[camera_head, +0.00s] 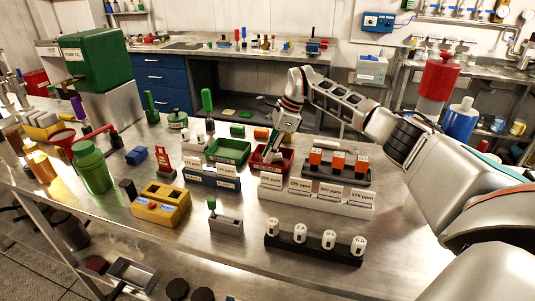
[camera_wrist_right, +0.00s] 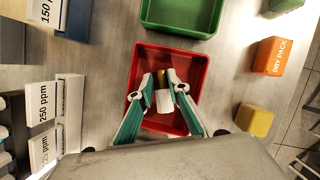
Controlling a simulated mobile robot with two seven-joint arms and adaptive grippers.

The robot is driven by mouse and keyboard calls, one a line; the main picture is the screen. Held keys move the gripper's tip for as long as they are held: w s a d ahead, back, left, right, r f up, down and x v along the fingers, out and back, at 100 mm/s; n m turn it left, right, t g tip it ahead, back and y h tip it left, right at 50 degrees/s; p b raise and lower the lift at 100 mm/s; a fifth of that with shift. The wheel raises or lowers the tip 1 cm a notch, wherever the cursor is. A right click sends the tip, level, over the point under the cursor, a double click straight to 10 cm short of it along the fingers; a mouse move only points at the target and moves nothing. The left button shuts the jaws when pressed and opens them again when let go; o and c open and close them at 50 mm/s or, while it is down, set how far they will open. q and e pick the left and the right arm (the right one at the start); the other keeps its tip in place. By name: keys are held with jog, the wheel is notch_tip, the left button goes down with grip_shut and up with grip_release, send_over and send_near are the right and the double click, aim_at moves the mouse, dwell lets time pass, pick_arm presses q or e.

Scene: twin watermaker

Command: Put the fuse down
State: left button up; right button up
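A fuse with a white body and a brass-coloured end (camera_wrist_right: 164,101) is between the fingertips of my right gripper (camera_wrist_right: 161,80) in the right wrist view. The fingers look closed on its sides. Gripper and fuse are over or inside a red tray (camera_wrist_right: 205,60); I cannot tell whether the fuse touches its floor. In the head view the right gripper (camera_head: 272,150) reaches down at the red tray (camera_head: 286,168), and the fuse cannot be made out there. My left gripper is not in view.
A green tray (camera_head: 230,151) stands beside the red one. Close to it are a rack with orange-topped blocks (camera_head: 337,172), white ppm-labelled holders (camera_head: 318,195) and a blue labelled holder (camera_head: 212,178). A black rack with several white pieces (camera_head: 314,250) stands at the front.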

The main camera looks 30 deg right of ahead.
jog(key=p+v, duration=0.3)
jog(key=v, duration=0.3)
jog(key=shift+a+r, duration=0.1)
jog(key=shift+r, duration=0.2)
jog(key=p+v, duration=0.5)
